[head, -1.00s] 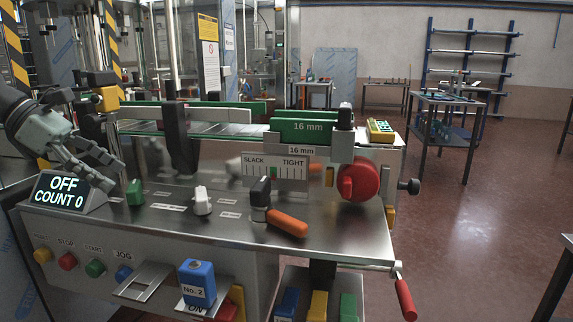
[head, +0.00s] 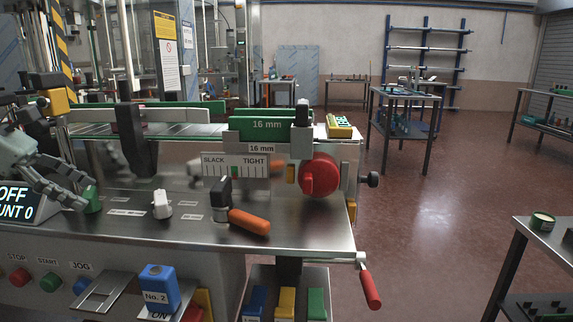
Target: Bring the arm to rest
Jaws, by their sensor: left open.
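My left gripper (head: 82,188) is at the left edge of the head view, above the machine's steel top. My left arm runs out of the picture at the left. My right gripper is not in view.
A counter display (head: 17,203) stands below my left arm. A red-handled crank (head: 370,288) sticks out at the right. Open floor lies beyond.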

